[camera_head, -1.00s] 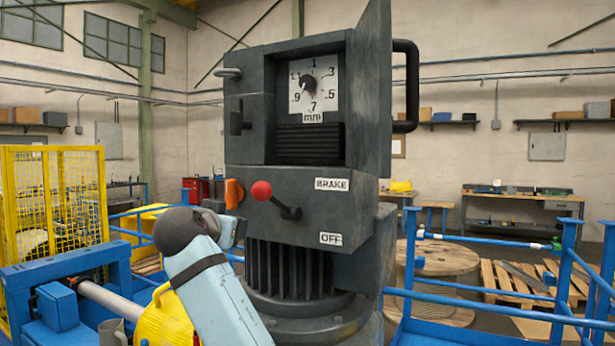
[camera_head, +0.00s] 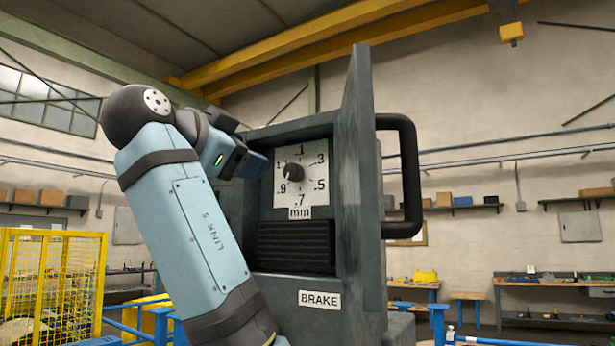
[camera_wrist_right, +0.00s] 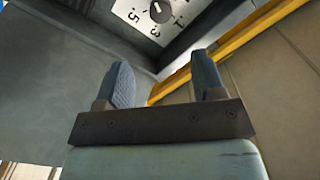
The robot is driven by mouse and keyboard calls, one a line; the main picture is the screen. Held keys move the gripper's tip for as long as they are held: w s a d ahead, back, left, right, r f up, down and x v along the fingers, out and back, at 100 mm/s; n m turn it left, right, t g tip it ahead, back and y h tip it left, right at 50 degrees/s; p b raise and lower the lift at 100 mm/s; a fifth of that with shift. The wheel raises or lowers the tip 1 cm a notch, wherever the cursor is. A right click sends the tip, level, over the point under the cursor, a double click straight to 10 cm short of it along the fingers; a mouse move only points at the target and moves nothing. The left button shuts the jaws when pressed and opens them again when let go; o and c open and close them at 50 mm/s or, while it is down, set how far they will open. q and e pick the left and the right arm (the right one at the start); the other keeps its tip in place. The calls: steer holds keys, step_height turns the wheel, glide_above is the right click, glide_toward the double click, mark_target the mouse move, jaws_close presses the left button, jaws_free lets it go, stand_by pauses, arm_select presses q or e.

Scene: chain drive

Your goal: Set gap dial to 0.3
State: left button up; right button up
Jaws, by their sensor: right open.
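The gap dial is a dark round knob (camera_head: 294,172) on a white plate (camera_head: 313,202) marked in mm, with numbers around it, set in a recess of the dark grey machine housing. Its exact setting is too small to read. My right gripper (camera_head: 258,166) is at the left of the dial plate, apart from the knob, near the recess's left side. In the right wrist view, its two blue fingers (camera_wrist_right: 163,80) are spread with nothing between them. The knob (camera_wrist_right: 160,11) shows beyond them at the top edge, with the numbers upside down. My left gripper is out of view.
A tall open panel (camera_head: 357,190) with a dark bar handle (camera_head: 411,175) stands right of the recess. A black louvred block (camera_head: 295,246) lies below the dial. A BRAKE label (camera_head: 319,299) is on the housing's lower front. A yellow cage (camera_head: 50,285) stands at left.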

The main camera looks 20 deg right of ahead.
mark_target(291, 169)
steer(key=p+x, duration=0.2)
steer(key=x, duration=0.4)
steer(key=p+x, duration=0.2)
steer(key=x, duration=0.4)
steer(key=shift+w+d+r, duration=0.1)
steer(key=shift+d+r, duration=0.1)
steer(key=shift+w+d+p, duration=0.35)
steer(key=shift+p, duration=0.05)
steer(key=shift+w+d+f, duration=0.15)
steer(key=shift+w+d, duration=0.05)
steer(key=shift+d, duration=0.05)
steer(key=shift+a, duration=0.1)
steer(key=c, duration=0.9)
